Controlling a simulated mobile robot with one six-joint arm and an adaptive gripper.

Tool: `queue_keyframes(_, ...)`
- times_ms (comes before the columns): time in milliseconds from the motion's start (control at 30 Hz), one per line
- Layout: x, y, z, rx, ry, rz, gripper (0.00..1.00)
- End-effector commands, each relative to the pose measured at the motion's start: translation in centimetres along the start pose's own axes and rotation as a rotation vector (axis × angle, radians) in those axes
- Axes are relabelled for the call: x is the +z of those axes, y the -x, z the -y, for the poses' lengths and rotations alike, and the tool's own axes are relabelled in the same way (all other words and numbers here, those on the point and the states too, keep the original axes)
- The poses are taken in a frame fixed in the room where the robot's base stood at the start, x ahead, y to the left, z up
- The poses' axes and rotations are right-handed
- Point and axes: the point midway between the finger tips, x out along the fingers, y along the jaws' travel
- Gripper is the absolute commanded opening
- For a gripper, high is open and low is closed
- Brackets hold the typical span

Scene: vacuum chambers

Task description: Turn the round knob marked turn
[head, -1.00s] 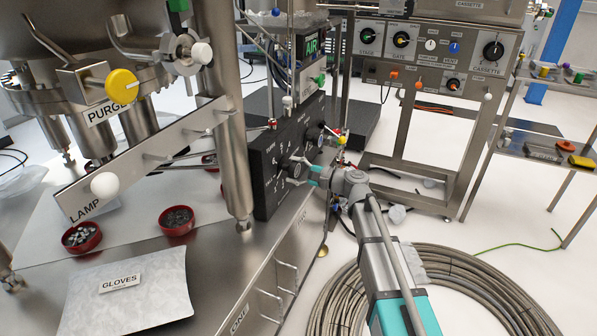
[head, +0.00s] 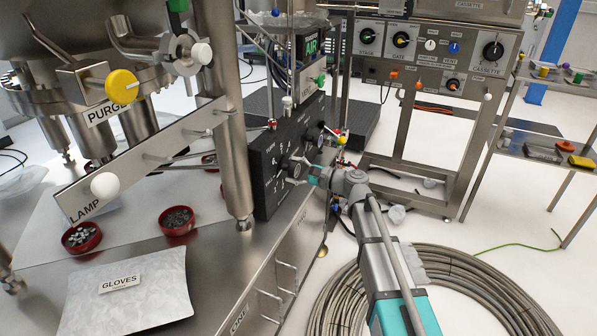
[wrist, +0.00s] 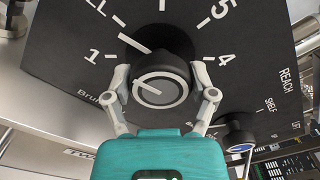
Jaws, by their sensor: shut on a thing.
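A round black knob with a pale rim and a white pointer line (wrist: 160,88) sits on a black panel with a numbered dial; the marks 1, 4 and 5 show in the wrist view. My gripper (wrist: 163,84) is shut on this knob, one grey finger at each side of its rim. In the head view my gripper (head: 301,172) reaches the front of the black panel (head: 268,180) from the right and partly hides the knob. I cannot read a "turn" label in either view.
A smaller knob (wrist: 238,142) sits to the lower right on the same panel, near the words REACH and SHELF. A steel post (head: 236,170) stands left of the panel. Thin rods with coloured ends (head: 340,139) rise behind my gripper. A coiled hose (head: 480,290) lies on the floor at right.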

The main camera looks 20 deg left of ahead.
Motion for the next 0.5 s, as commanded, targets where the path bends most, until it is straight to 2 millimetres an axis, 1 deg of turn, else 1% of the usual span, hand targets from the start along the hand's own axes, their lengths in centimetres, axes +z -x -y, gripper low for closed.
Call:
queue_keyframes(33,0.1,0.08,-0.34,0.009,-0.001,0.0,0.26)
queue_keyframes(500,0.13,0.08,-0.38,0.009,-0.029,0.0,0.26)
